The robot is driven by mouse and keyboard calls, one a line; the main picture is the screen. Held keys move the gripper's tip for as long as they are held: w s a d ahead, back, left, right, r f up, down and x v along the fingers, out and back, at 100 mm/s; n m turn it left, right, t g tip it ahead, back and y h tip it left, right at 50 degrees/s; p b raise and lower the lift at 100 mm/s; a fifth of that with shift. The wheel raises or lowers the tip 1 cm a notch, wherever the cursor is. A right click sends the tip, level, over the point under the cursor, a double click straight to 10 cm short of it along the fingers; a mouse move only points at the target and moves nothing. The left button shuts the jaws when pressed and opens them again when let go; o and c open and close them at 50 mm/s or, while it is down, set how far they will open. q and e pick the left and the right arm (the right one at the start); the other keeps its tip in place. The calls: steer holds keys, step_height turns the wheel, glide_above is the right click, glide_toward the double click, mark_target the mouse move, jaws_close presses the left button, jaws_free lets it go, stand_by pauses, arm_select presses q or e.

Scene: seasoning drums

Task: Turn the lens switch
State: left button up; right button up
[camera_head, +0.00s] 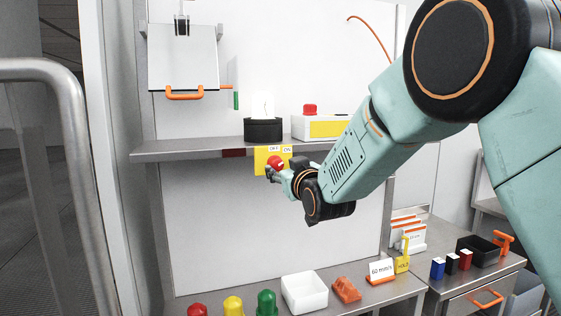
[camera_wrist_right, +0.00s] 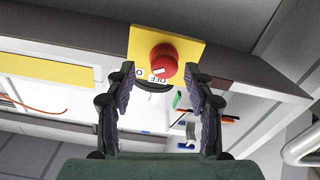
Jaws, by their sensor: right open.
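The lens switch is a red round knob (camera_head: 275,162) on a yellow plate (camera_head: 261,158) at the front edge of the grey shelf. The plate carries labels, OFF and ON. In the right wrist view the red knob (camera_wrist_right: 162,60) sits on the yellow plate (camera_wrist_right: 190,42), with the OFF label beside it. My right gripper (camera_wrist_right: 162,84) is open, its two fingers on either side of the knob's lower edge. Whether the fingers touch the knob cannot be told. In the head view my right gripper (camera_head: 276,174) is right at the knob and partly covers it. My left gripper is not in view.
On the shelf (camera_head: 185,149) stand a black round holder (camera_head: 263,130) and a white-and-yellow box (camera_head: 322,127) with a red button. The bench below holds red, yellow and green domes (camera_head: 266,303), a white tray (camera_head: 304,293) and an orange block (camera_head: 346,290). A metal rail (camera_head: 75,110) is at the left.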

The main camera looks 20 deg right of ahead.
mark_target(276, 164)
steer(key=shift+w+a+r+p, duration=0.2)
steer(key=shift+w+a, duration=0.15)
steer(key=shift+w, duration=0.15)
steer(key=shift+w+a+r+p, duration=0.15)
steer(key=shift+w+a, duration=0.15)
steer(key=shift+w, duration=0.2)
steer(key=shift+w+d+f, duration=0.15)
steer(key=shift+w+d, duration=0.1)
steer(key=shift+d, duration=0.2)
steer(key=shift+w+f, duration=0.15)
steer(key=shift+w, duration=0.05)
steer(key=shift+s+a, duration=0.15)
steer(key=shift+a, duration=0.25)
steer(key=c, duration=0.4)
steer(key=shift+d, duration=0.35)
steer(key=c, duration=0.5)
steer(key=shift+a, duration=0.2)
jaws_close()
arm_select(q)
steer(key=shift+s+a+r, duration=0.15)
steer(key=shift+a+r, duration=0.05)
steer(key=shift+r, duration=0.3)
